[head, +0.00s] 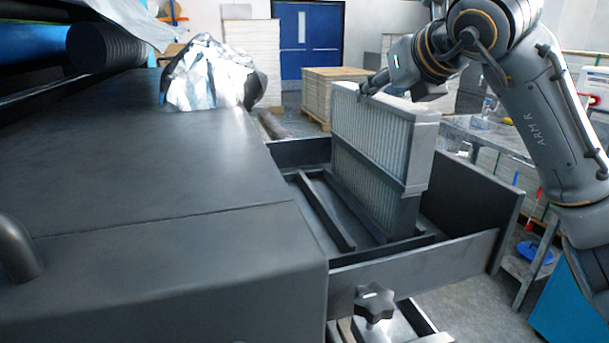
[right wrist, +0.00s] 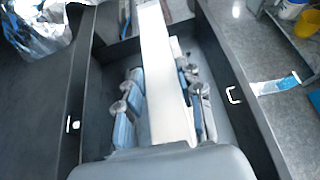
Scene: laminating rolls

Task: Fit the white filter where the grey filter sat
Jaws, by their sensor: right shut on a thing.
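A pale, near-white pleated filter (head: 375,130) stands upright in the head view, over the open dark tray (head: 470,252) beside the machine. Below its ledge the pleats go on darker and greyer (head: 365,190), down between the tray's rails; I cannot tell whether this is one body or two. My right gripper (head: 376,86) is shut on the filter's top edge. In the right wrist view, the filter's white top (right wrist: 165,70) runs between my fingers. I cannot make out a separate grey filter. My left gripper is not in view.
The dark machine top (head: 150,170) fills the left, with crumpled foil (head: 208,78) on it. A star knob (head: 374,302) sits at the tray's front. A grey bench (head: 485,135) stands at right. Tray walls border the filter; bare tray floor shows to its right.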

